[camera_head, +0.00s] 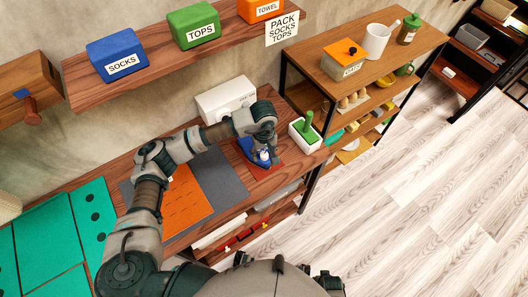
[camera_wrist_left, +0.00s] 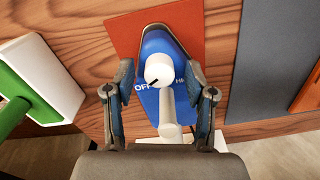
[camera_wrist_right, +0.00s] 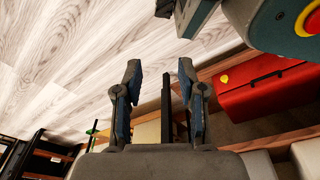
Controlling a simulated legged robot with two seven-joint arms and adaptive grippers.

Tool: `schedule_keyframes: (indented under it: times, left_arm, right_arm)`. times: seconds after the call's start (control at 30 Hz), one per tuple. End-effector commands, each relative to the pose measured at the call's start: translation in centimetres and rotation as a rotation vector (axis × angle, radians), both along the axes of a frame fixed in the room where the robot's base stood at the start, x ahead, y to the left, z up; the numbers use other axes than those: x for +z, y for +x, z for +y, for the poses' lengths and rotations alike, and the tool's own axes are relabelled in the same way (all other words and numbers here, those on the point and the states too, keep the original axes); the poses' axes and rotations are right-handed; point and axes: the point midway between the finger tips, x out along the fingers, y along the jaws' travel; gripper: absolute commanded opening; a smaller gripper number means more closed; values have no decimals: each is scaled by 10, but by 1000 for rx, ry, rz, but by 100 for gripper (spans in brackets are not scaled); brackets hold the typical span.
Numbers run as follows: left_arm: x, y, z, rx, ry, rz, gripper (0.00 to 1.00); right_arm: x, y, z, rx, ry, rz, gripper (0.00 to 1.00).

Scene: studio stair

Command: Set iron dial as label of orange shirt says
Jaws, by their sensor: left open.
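A blue iron (camera_head: 246,149) rests on a red mat (camera_head: 262,171) on the wooden counter. In the left wrist view the iron (camera_wrist_left: 163,43) has a white dial (camera_wrist_left: 159,70) with a black mark pointing lower left, towards OFF; HI is printed at right, partly hidden. My left gripper (camera_wrist_left: 160,78) is open, with its fingers on either side of the dial, apart from it. An orange cloth (camera_head: 186,203), apparently the shirt, lies on a grey mat (camera_head: 222,176); no label on it is readable. My right gripper (camera_wrist_right: 160,75) is open and empty, over the floor.
A white tray with a green-handled brush (camera_head: 305,128) stands right of the iron, and a white box (camera_head: 225,98) behind it. A shelf above holds blue SOCKS (camera_head: 118,55) and green TOPS (camera_head: 194,25) boxes. A red box (camera_wrist_right: 265,90) shows near my right gripper.

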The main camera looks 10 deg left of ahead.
Motion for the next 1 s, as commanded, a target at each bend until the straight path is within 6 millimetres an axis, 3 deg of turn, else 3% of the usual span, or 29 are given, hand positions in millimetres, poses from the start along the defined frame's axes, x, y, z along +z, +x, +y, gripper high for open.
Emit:
schedule_keyframes:
  times: [0.17, 0.4, 0.87, 1.0]
  left_arm:
    - [0, 0, 0, 0, 0, 0, 55]
    - [0, 0, 0, 0, 0, 0, 0]
    - [0, 1, 0, 82, -1, -2, 0]
    - [-1, 0, -1, 175, -1, -1, 0]
  right_arm:
    - [0, 0, 0, 0, 0, 0, 40]
    - [0, 0, 0, 0, 0, -1, 40]
    - [0, 1, 1, 0, 0, 5, 40]
    - [12, 10, 4, -1, 5, -8, 40]
